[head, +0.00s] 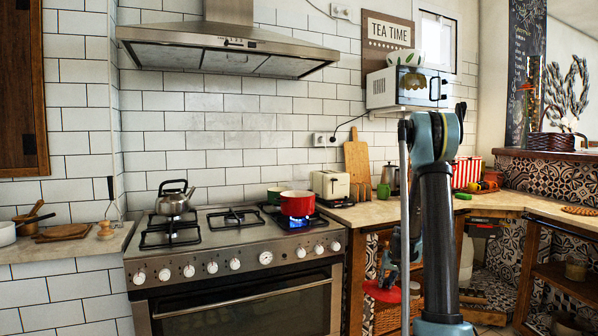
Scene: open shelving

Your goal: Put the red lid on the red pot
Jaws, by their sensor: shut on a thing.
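The red pot (297,204) stands upright on a right-hand burner of the stove, with a blue flame under it. Its pale inside shows, so it is uncovered. The red lid (381,292) hangs low in front of the counter, right of the stove, roughly level. My gripper (388,276) is just above the lid and shut on it, below and to the right of the pot. My arm hides part of the gripper and the lid's right side, so the finger contact is not clear.
A kettle (174,202) stands on the stove's left side. A toaster (331,186) and a cutting board (357,164) stand to the right. The range hood (228,50) hangs above, with free room below it.

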